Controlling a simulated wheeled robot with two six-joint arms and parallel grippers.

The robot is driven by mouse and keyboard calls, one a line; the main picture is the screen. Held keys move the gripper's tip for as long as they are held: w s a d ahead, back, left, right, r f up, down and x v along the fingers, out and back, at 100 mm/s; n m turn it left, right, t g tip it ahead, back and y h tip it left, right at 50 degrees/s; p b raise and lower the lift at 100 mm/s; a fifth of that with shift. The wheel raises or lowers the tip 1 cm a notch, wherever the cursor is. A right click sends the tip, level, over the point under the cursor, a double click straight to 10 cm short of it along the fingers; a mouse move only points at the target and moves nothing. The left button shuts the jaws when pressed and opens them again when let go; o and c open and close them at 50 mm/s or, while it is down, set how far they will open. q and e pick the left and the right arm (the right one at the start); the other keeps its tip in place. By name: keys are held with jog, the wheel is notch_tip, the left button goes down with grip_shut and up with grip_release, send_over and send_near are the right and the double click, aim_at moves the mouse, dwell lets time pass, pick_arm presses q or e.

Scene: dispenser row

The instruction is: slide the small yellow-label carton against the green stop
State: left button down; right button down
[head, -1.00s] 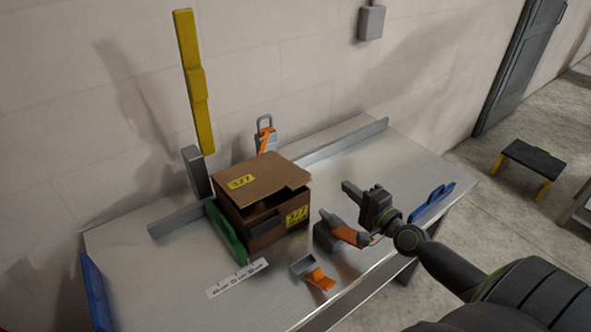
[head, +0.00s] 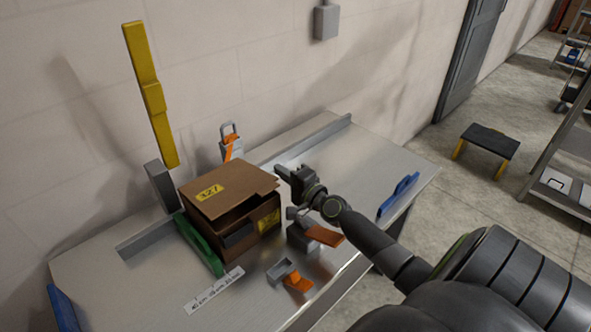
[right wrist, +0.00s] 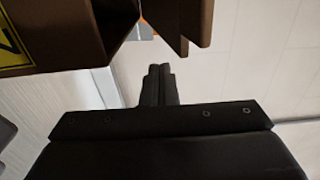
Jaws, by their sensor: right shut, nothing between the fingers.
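The brown carton (head: 257,238) with yellow labels stands upright on the metal table, its top flaps partly raised. It also shows in the right wrist view (right wrist: 75,20) at the upper left. The green stop (head: 199,244) runs along the carton's left side; they look very close, but I cannot tell if they touch. My right gripper (head: 282,173) is shut and empty, just beyond the carton's back right corner, near the raised flap. In the right wrist view its closed fingers (right wrist: 157,85) point past the carton's side. My left gripper is not in view.
A grey rail (head: 318,137) runs along the table's back. An orange-and-grey dispenser (head: 314,236) and a smaller one (head: 293,276) stand right and front of the carton. A blue piece (head: 398,194) sits at the right edge.

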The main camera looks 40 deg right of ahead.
aim_at(262, 173)
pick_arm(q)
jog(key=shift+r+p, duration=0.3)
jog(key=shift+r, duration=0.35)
pick_arm(e)
jog(key=shift+w+a, duration=0.15)
jog(key=shift+a, duration=0.95)
jog(key=shift+r, duration=0.1)
jog(key=shift+w+a+p, duration=0.1)
jog(key=shift+a+p, duration=0.3)
jog(key=shift+a, duration=0.65)
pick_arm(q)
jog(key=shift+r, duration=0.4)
pick_arm(e)
jog(key=shift+d, duration=0.1)
